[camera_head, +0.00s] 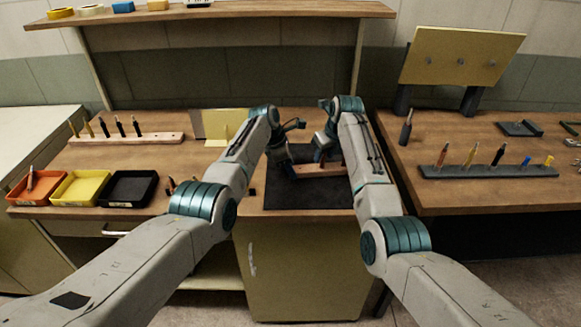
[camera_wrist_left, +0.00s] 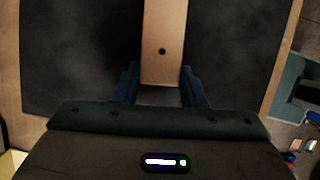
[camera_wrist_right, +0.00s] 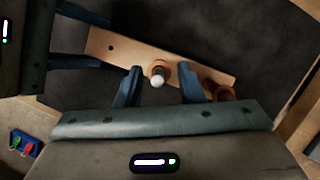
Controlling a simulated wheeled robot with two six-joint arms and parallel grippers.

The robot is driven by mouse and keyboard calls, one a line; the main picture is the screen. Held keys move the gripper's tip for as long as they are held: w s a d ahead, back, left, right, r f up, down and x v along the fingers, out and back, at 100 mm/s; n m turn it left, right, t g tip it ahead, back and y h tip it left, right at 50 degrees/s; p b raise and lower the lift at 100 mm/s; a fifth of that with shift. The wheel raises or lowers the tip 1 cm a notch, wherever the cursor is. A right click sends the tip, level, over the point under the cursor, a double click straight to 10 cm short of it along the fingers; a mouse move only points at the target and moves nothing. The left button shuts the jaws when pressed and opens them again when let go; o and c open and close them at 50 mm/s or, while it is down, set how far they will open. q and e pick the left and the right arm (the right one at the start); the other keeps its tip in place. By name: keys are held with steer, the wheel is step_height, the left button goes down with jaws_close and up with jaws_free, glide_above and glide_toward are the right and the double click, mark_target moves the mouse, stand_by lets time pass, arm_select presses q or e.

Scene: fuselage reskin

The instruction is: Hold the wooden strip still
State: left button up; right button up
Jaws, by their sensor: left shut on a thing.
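The wooden strip (camera_head: 304,170) lies on the dark mat (camera_head: 300,194) on the middle bench. In the left wrist view the strip (camera_wrist_left: 163,45) runs between my left fingers (camera_wrist_left: 160,92), which are shut on its end near a small dark hole. The right wrist view shows the strip (camera_wrist_right: 118,50) with my left gripper (camera_wrist_right: 85,42) at its left end. A light-tipped round pin (camera_wrist_right: 158,78) stands at the strip. My right gripper (camera_wrist_right: 159,88) has its fingers apart on either side of this pin, with gaps visible. A copper-coloured round piece (camera_wrist_right: 223,92) is near the strip's other end.
Orange (camera_head: 34,187), yellow (camera_head: 82,188) and black (camera_head: 130,188) trays stand at the left. A wooden tool rack (camera_head: 130,139) is behind them. A dark tool rack (camera_head: 488,171) is on the right bench. A shelf (camera_head: 220,12) spans above.

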mark_target(325, 154)
jaws_close()
steer(key=shift+r, duration=1.15)
steer(key=shift+r, duration=1.4)
arm_select(q)
steer(key=o, duration=1.1)
